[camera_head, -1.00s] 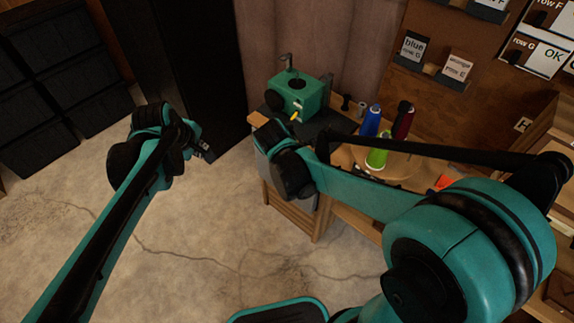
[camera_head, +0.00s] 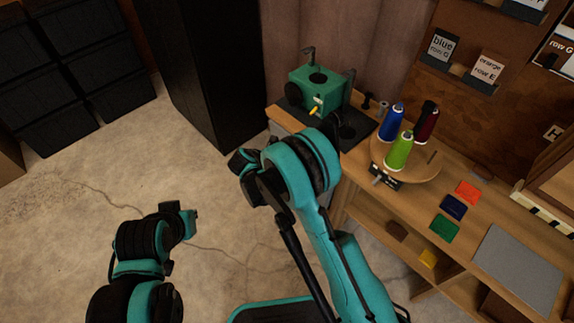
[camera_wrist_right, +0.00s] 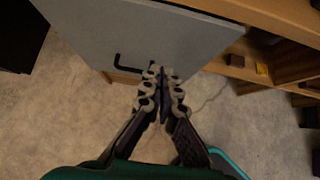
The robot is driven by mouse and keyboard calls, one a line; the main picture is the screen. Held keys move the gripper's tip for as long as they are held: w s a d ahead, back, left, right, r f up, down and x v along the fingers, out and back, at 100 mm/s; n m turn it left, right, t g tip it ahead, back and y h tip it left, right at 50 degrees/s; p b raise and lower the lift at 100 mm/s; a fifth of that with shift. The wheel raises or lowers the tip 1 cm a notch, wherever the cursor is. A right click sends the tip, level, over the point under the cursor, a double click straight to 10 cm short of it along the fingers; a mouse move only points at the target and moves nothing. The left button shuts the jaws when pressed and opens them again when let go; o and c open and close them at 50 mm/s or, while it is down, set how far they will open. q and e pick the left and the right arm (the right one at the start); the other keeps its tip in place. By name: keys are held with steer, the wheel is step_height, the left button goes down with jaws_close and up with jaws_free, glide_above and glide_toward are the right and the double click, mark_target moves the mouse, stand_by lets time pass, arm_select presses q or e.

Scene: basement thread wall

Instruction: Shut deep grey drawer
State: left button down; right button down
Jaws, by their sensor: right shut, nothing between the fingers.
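The grey drawer front (camera_wrist_right: 165,35) fills the top of the right wrist view, with a black bar handle (camera_wrist_right: 128,65) near its lower edge. Only a narrow grey strip of it (camera_head: 284,119) shows in the head view, left of the workbench; my right arm covers the rest. How far out the drawer stands I cannot tell. My right gripper (camera_wrist_right: 161,76) is shut and empty, its tips over the drawer front's lower edge, just right of the handle. Contact is unclear. My left gripper (camera_head: 188,220) hangs over the floor at lower left; its finger opening is unclear.
The wooden workbench (camera_head: 470,182) holds a green machine (camera_head: 318,90), several thread cones on a round wooden stand (camera_head: 415,168), coloured tiles and a grey mat (camera_head: 518,270). A tall black cabinet (camera_head: 205,75) stands left of the bench. The floor in front is clear.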

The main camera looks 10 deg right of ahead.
steer(key=w+d+f+b, duration=0.3)
steer(key=w+d+f, duration=0.1)
steer(key=d, duration=0.3)
steer(key=shift+w+f, duration=0.2)
steer(key=shift+w, duration=0.25)
steer(key=w+d, duration=0.2)
steer(key=d, duration=0.1)
steer(key=shift+w+d+r, duration=0.1)
steer(key=shift+w+d, duration=0.15)
steer(key=shift+w, duration=0.1)
